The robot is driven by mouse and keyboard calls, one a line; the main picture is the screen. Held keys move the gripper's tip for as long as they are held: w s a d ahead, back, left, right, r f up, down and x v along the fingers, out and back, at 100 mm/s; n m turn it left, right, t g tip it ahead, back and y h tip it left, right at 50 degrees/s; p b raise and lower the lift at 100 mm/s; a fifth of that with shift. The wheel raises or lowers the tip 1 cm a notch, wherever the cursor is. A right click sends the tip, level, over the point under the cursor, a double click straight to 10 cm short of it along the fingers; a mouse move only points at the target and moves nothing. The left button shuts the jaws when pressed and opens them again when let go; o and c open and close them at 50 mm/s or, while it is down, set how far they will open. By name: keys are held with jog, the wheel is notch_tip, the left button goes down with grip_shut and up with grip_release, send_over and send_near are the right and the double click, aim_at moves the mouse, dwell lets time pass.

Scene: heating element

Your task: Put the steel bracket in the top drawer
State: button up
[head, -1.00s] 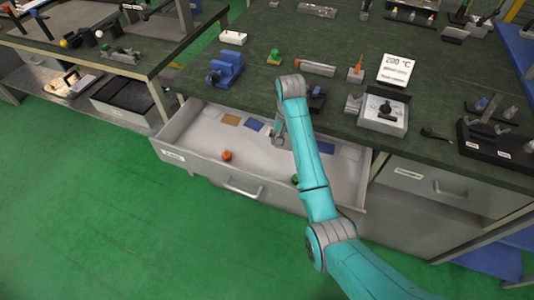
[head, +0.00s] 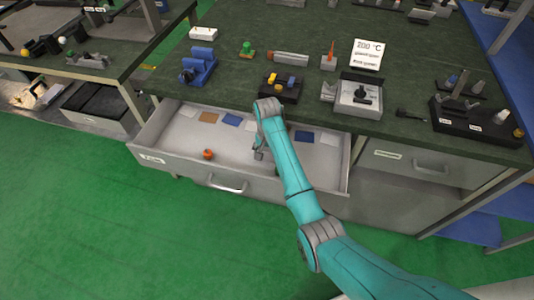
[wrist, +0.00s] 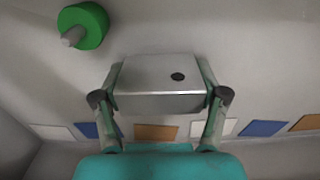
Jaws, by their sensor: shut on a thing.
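The steel bracket (wrist: 160,75) is a silvery metal piece with one dark round hole, between my fingers in the wrist view. My gripper (wrist: 160,88) is shut on it from both sides. In the head view my gripper (head: 259,153) is inside the open top drawer (head: 165,148), over its middle; the bracket is small there and partly hidden by my arm. I cannot tell whether the bracket touches the drawer floor. A green round piece with a grey stub (wrist: 84,27) lies in the drawer, ahead and left of the bracket in the wrist view.
An orange piece (head: 208,154) lies in the drawer, left of my gripper. Coloured flat patches (head: 231,119) line the drawer's back. The workbench (head: 250,20) above holds a blue vise (head: 199,66), a hot plate (head: 356,97) and several tools. Another drawer (head: 420,163) at right is shut.

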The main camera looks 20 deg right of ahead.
jog(key=shift+f, duration=0.2)
jog(key=o, duration=1.3)
jog(key=shift+o, duration=0.2)
